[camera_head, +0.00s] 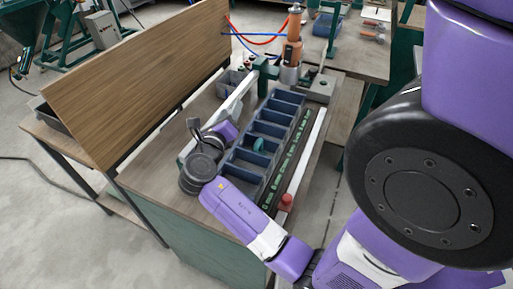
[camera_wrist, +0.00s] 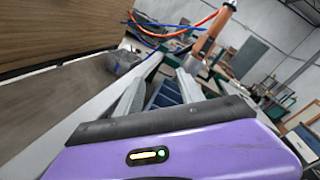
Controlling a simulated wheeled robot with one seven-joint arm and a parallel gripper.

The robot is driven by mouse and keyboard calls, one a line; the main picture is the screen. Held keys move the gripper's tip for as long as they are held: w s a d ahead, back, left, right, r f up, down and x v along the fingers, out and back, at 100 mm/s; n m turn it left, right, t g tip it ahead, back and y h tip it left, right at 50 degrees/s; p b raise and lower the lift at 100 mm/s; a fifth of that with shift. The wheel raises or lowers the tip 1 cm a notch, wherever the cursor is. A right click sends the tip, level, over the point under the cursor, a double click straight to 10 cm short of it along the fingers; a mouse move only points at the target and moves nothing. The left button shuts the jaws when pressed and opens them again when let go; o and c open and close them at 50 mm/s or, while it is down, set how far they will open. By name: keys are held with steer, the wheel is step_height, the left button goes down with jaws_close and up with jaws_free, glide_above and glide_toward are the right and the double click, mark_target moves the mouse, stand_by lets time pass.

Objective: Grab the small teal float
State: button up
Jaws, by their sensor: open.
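The small teal float (camera_head: 260,144) sits in one of the blue compartments of a bin row (camera_head: 243,155) on the bench, in the head view. I cannot make it out in the wrist view. My gripper (camera_head: 228,129) is to the left of the float in the head view, beside the bin row and apart from the float. In the wrist view its two grey fingers (camera_wrist: 160,86) stand apart with nothing held between them. Blue compartments (camera_wrist: 167,96) show beyond and between the fingers.
A wooden board (camera_head: 135,75) stands along the bench's left side. An orange and grey tool (camera_head: 292,45) stands upright behind the bins, with red and blue hoses. A red knob (camera_head: 286,202) sits at the near right. A long pale rail (camera_head: 305,155) runs along the right of the bins.

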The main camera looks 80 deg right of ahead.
mark_target(255, 147)
steer(key=s+f+m+g+y+b, duration=0.1)
steer(key=s+f+m, duration=0.1)
steer(key=f+m, duration=0.1)
steer(key=s+a+f+m+g+y+b, duration=0.1)
steer(key=s+f+m+y+b, duration=0.1)
steer(key=f, duration=0.3)
steer(key=s+f+m+g+y+b, duration=0.1)
steer(key=s+f+m+b, duration=0.1)
steer(key=f, duration=0.3)
steer(key=shift+s+a+m+y, duration=0.35)
steer(key=shift+s+m, duration=0.15)
steer(key=shift+m, duration=0.4)
steer(key=shift+s+d+f, duration=0.2)
steer(key=shift+s+d, duration=0.15)
steer(key=shift+d, duration=0.3)
steer(key=shift+r+p+x, duration=0.1)
steer(key=shift+p+x, duration=0.1)
steer(key=shift+x, duration=1.3)
steer(key=shift+r+p+x, duration=0.15)
steer(key=shift+p+x, duration=0.05)
steer(key=shift+x, duration=1.25)
steer(key=shift+d, duration=0.15)
jaws_close()
